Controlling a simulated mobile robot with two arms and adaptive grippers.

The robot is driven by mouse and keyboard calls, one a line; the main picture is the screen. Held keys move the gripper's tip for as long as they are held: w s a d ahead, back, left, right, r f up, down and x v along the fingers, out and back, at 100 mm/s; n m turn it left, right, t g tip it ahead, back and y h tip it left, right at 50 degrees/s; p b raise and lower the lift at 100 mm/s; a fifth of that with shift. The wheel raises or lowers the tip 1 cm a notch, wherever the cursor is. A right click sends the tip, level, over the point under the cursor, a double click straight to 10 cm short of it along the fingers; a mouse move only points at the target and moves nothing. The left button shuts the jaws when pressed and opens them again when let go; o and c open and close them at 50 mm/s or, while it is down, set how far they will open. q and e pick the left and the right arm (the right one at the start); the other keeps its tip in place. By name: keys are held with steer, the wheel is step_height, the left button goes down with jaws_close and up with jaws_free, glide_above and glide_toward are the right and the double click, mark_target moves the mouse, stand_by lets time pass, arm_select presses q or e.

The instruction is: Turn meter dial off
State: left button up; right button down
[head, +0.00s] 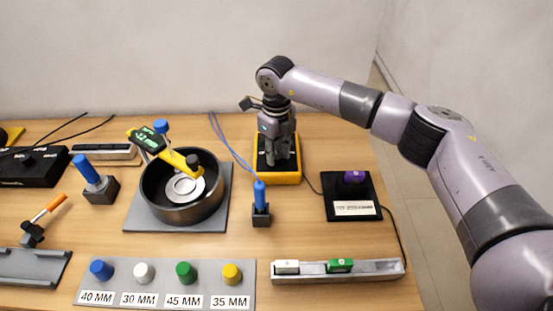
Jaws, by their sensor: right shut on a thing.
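A yellow-edged meter (291,178) with a dark face lies on the table, right of the middle in the head view. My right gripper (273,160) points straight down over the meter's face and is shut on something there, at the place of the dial. The dial itself is hidden behind the fingers, so its setting cannot be told. My left gripper is not in view.
Left of the meter is a dark round pot (182,212) on a grey plate, with a yellow and green tool across it. A blue-handled tool (260,200) stands in front. A black pad (340,185) lies to the right. Colored knobs (186,272) line the front.

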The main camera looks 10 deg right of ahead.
steer(key=n+b, duration=0.2)
steer(key=n, duration=0.1)
steer(key=shift+f, duration=0.1)
steer(key=shift+n+b, duration=0.65)
steer(key=shift+n, duration=0.25)
steer(key=c, duration=1.2)
jaws_free()
steer(key=shift+c, duration=0.2)
